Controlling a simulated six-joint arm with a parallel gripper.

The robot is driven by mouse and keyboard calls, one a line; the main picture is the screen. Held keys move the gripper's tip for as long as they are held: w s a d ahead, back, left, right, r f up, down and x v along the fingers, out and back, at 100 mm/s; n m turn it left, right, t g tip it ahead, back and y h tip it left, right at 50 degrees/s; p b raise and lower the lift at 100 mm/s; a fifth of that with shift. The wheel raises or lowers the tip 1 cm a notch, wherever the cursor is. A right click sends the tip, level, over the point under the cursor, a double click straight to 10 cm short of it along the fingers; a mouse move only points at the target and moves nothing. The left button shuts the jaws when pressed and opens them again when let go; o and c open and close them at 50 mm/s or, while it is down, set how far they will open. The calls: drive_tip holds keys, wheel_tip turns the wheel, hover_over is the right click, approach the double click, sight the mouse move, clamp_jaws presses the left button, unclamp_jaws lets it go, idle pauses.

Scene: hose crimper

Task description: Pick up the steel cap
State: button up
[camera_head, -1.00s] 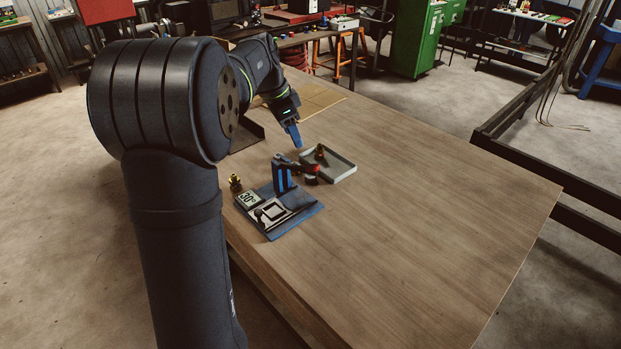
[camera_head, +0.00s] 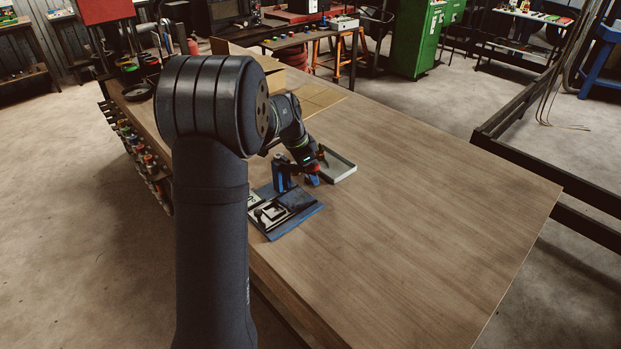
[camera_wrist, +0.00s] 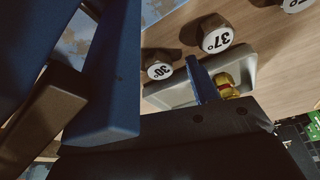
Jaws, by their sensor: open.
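I cannot pick out a plainly steel-coloured cap. The wrist view shows brown hex-sided pieces with pale round faces, one marked 37° (camera_wrist: 217,38) and one marked 30° (camera_wrist: 159,69). A brass fitting with a red band (camera_wrist: 228,86) is at the grey tray (camera_wrist: 178,97), close to a narrow blue finger. My gripper (camera_head: 312,179) is open, low over the table between the blue stand and the tray in the head view. My arm and gripper hide part of the tray there. Nothing is visibly held.
A blue base plate (camera_head: 293,220) with an upright blue stand (camera_head: 280,174) is left of my gripper. The grey tray's rim (camera_head: 340,160) is just behind it. The wooden table (camera_head: 430,220) is clear to the right. Cardboard (camera_head: 318,100) lies at the back.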

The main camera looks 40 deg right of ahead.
drive_tip(key=shift+d+f, duration=0.1)
drive_tip(key=shift+f, duration=0.25)
drive_tip(key=c, duration=1.1)
drive_tip(key=shift+r, duration=0.1)
